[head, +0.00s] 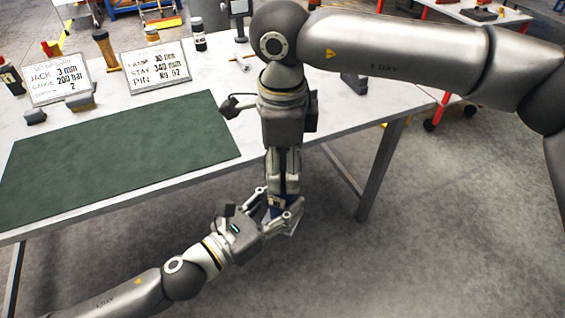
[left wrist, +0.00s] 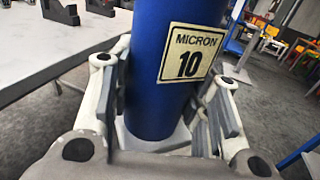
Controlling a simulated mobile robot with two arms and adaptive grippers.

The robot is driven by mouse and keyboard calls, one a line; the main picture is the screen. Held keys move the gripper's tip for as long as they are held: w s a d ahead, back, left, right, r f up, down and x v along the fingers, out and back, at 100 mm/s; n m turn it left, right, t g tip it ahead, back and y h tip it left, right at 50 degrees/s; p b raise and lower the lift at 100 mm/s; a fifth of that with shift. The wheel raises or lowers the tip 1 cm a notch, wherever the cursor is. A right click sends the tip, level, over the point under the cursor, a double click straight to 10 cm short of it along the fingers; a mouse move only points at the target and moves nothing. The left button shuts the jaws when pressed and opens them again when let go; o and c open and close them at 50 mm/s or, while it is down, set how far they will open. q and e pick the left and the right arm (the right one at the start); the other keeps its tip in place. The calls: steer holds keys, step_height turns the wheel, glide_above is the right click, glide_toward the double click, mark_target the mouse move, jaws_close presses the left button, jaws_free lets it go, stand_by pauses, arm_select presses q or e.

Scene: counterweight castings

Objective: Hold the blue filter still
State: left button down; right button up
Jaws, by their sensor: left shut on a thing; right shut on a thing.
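The blue filter (head: 283,210) is held beyond the table's front edge, mostly hidden by my grippers in the head view. In the left wrist view the filter (left wrist: 150,70) is a blue cylinder, slightly tilted in the picture, with a pale label reading "MICRON 10" and a whitish part at its lower end. My left gripper (head: 279,216) comes from the lower left and is shut on the filter, its fingers (left wrist: 160,115) on both sides of it. My right gripper (head: 283,190) points down from above and is shut on the filter's upper part; its exact contact is hard to see.
A white table (head: 225,75) carries a green mat (head: 120,155), two sign boards (head: 157,68), an amber bottle (head: 105,48) and a dark-capped jar (head: 198,35). A table leg (head: 382,168) stands right of my grippers. The grey floor (head: 440,240) is clear at lower right.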

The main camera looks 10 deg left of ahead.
steer(key=o, duration=1.2)
steer(key=shift+r, duration=0.15)
step_height(320, 180, up, 12)
